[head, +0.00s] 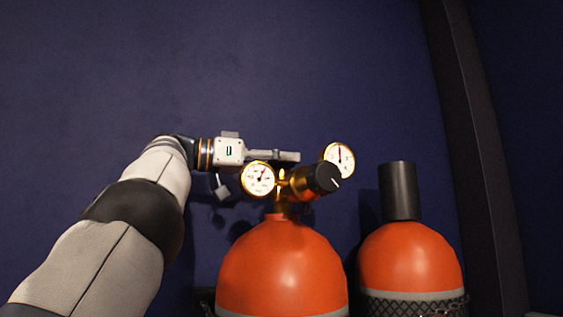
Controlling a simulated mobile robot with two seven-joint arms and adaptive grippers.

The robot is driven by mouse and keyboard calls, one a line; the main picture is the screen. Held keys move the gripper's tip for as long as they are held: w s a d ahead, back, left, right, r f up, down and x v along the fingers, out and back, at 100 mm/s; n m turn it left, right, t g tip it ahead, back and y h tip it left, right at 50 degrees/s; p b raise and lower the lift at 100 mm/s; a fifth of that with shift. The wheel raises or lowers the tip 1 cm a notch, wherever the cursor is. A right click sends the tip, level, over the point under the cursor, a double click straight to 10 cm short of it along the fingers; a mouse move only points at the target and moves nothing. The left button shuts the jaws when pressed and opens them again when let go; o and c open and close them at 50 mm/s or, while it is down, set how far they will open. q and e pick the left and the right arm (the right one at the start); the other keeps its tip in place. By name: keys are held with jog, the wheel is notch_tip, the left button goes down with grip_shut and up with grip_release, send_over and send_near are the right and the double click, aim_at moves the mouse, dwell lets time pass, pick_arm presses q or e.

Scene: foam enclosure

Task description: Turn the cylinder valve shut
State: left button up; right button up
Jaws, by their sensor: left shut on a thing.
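An orange cylinder (282,268) stands in the middle, cut off by the bottom edge. On its top is a brass valve assembly (284,190) with a black knob (327,178) facing forward right, a left gauge (258,179) and a right gauge (339,160). My left gripper (288,157) reaches in from the left, level, its fingers above and behind the left gauge at the top of the brass assembly. It is shut on the cylinder valve; the gauge and brass body partly hide the contact. My right gripper is not in view.
A second orange cylinder (410,256) with a black cap (399,190) stands close on the right, with black mesh and a chain low around it. A dark blue wall (290,70) is behind. A dark post (470,140) rises at the right. Room above the cylinders is clear.

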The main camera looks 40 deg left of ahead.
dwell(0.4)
pick_arm(q)
jog(key=o, duration=1.2)
jog(key=v, duration=1.2)
